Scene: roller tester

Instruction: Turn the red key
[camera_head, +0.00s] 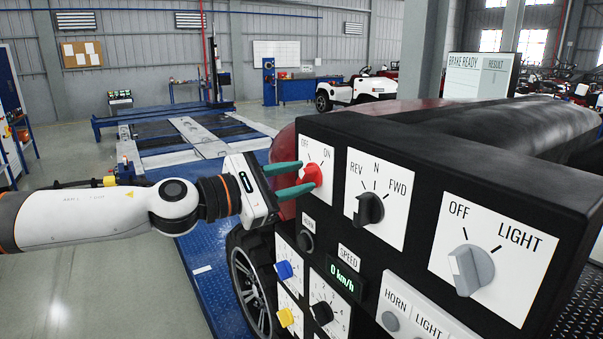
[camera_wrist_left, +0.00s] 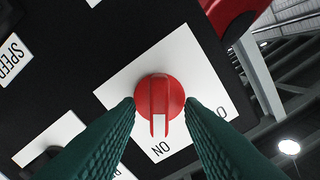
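The red key (camera_head: 311,174) is a round red knob on a white plate marked OFF and ON, at the upper left of the black control panel (camera_head: 420,150). In the left wrist view the red key (camera_wrist_left: 158,95) has a raised bar with a white mark that points down toward the ON label. My left gripper (camera_head: 307,175) comes in from the left with its two green fingers apart. In the wrist view its fingertips (camera_wrist_left: 160,104) lie on either side of the key, close to its rim; I cannot tell whether they touch it. My right gripper does not show.
Beside the key are a black REV-N-FWD knob (camera_head: 369,209) and a grey OFF-LIGHT knob (camera_head: 471,270). Below are a speed display (camera_head: 345,276), a blue knob (camera_head: 284,270), a yellow knob (camera_head: 285,317) and a horn button (camera_head: 390,321).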

